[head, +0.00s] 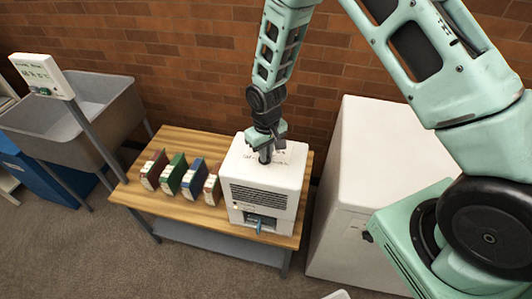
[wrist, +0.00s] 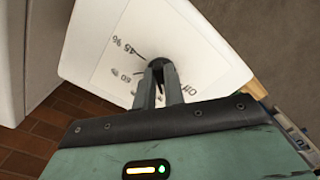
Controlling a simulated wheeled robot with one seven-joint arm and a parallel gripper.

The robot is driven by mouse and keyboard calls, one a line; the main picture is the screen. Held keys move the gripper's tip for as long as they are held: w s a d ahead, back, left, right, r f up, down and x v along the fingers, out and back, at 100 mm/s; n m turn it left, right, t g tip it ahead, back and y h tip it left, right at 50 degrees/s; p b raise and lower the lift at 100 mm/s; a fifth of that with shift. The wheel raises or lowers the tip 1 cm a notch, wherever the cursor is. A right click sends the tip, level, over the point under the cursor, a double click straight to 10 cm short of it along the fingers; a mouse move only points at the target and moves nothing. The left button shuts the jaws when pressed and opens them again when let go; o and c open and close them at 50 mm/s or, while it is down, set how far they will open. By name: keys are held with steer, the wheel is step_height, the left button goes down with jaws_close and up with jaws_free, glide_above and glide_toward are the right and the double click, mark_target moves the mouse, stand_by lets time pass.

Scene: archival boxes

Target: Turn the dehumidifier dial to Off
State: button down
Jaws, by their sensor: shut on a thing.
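The dehumidifier (head: 240,165) is a white box with a dark front grille, standing on the right end of the wooden table. My gripper (head: 265,156) points down onto its top in the head view, hiding the dial there. In the wrist view my gripper (wrist: 160,80) is shut on the small dark dial (wrist: 158,64), one finger on each side. Printed marks surround the dial on the white top: "45 %" and another number at the left, "Off" at the right. The fingers cover much of the dial, so I cannot tell where it points.
Several binders (head: 172,176) stand on the table (head: 190,141) left of the dehumidifier. A large white cabinet (head: 365,160) is close on the right. A grey sink (head: 95,110) with a sign (head: 41,75) is at the left. A brick wall is behind.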

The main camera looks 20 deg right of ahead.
steer(key=n+b, duration=0.1)
steer(key=n, duration=0.3)
steer(key=shift+w+d, duration=0.1)
steer(key=shift+d, duration=0.05)
steer(key=shift+w+d+n+b, duration=0.1)
steer(key=shift+n+b, duration=0.3)
steer(key=shift+n, duration=1.4)
steer(key=c, duration=1.5)
jaws_free()
step_height(320, 180, up, 18)
steer(key=b, duration=0.3)
steer(key=shift+f, duration=0.25)
steer(key=s+a+m, duration=0.1)
steer(key=s+a, duration=0.1)
steer(key=s, duration=0.7)
steer(key=s+a+r+m, duration=0.1)
steer(key=s+a, duration=0.1)
steer(key=s, duration=0.7)
steer(key=s+a+r, duration=0.1)
steer(key=s+a, duration=0.2)
steer(key=s, duration=0.6)
steer(key=shift+a+r+m+y+b, duration=0.1)
steer(key=shift+r+m+y+b, duration=0.05)
steer(key=shift+m+y+b, duration=0.2)
